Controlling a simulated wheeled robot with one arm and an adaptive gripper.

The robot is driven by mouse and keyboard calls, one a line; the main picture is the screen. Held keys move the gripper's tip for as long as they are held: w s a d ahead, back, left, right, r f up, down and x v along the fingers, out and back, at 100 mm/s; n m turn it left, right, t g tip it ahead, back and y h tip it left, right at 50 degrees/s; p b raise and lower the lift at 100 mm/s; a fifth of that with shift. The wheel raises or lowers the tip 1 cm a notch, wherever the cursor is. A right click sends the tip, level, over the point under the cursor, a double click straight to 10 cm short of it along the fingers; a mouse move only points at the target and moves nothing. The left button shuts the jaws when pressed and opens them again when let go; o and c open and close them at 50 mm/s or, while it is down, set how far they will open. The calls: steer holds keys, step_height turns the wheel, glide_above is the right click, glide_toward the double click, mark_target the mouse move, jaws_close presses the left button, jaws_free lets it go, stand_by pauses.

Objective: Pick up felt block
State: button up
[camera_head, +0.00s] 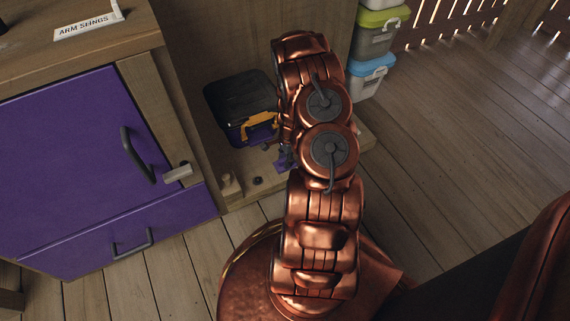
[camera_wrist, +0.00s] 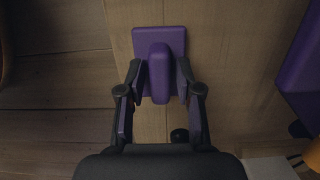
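The felt block (camera_wrist: 160,34) is purple, with a flat square base and a raised rounded ridge. It rests on a wooden surface in the upper middle of the wrist view. My gripper (camera_wrist: 161,78) straddles the ridge, one finger on each side. The fingers are close to the ridge, with narrow gaps seeming to show on both sides. In the head view, my arm largely covers this spot; a small purple patch (camera_head: 284,160) shows beside the arm, and I cannot tell block from fingers there.
A purple bin with a black lid (camera_head: 238,97) and orange latch stands left of my arm on a low wooden platform (camera_head: 240,198). A purple cabinet (camera_head: 80,165) stands left. Stacked lidded bins (camera_head: 378,45) stand behind right. The plank floor (camera_head: 470,120) at right is clear.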

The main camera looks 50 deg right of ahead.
mark_target(284, 159)
jaws_close()
steer(key=shift+r+p, duration=0.4)
steer(key=shift+r, duration=0.2)
step_height(284, 159, up, 3)
steer(key=shift+p, duration=0.8)
steer(key=s+a+p, duration=0.3)
steer(key=s+a, duration=0.7)
steer(key=s, duration=0.2)
steer(key=shift+s+r, duration=0.3)
steer(key=shift+r, duration=0.1)
steer(key=shift+d, duration=0.1)
steer(key=shift+c, duration=1.3)
jaws_free()
jaws_close()
